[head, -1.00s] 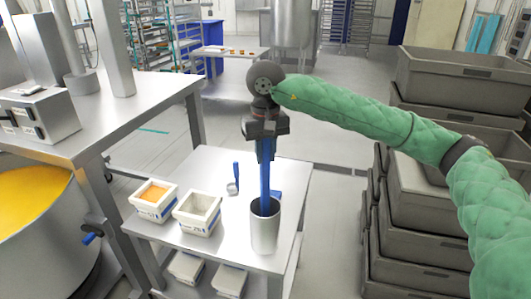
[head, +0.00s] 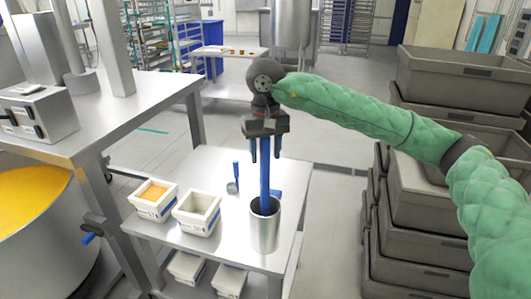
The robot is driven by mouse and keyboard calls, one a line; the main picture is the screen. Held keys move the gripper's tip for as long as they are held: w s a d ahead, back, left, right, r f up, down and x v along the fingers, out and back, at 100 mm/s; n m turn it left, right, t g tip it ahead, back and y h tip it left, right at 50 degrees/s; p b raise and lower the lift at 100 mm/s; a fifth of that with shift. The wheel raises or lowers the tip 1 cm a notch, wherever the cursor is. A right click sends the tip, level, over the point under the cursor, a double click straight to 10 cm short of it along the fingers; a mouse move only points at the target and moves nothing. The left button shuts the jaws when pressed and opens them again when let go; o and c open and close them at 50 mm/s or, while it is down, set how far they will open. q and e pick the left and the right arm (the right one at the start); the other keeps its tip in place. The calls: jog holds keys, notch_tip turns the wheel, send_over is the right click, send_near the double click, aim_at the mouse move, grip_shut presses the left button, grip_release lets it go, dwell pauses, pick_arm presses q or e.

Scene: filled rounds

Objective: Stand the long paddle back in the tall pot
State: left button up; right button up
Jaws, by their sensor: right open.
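The long blue paddle (head: 264,178) stands nearly upright in the tall pot, its lower end hidden inside. The tall pot (head: 265,232) is a grey metal cylinder near the right front of the small steel table (head: 232,249). My right gripper (head: 265,152) is above the pot, pointing down. Its two fingers are spread on either side of the paddle's upper end, with a gap showing on each side. My left gripper is not in view.
Two white tubs stand left of the pot, one with orange filling (head: 153,197), one pale inside (head: 197,213). Grey crates (head: 420,215) are stacked at right. A vat of yellow filling (head: 35,190) stands at left.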

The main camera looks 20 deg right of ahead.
notch_tip(320, 180, up, 8)
jog(key=shift+f+b, duration=0.25)
jog(key=shift+b, duration=0.85)
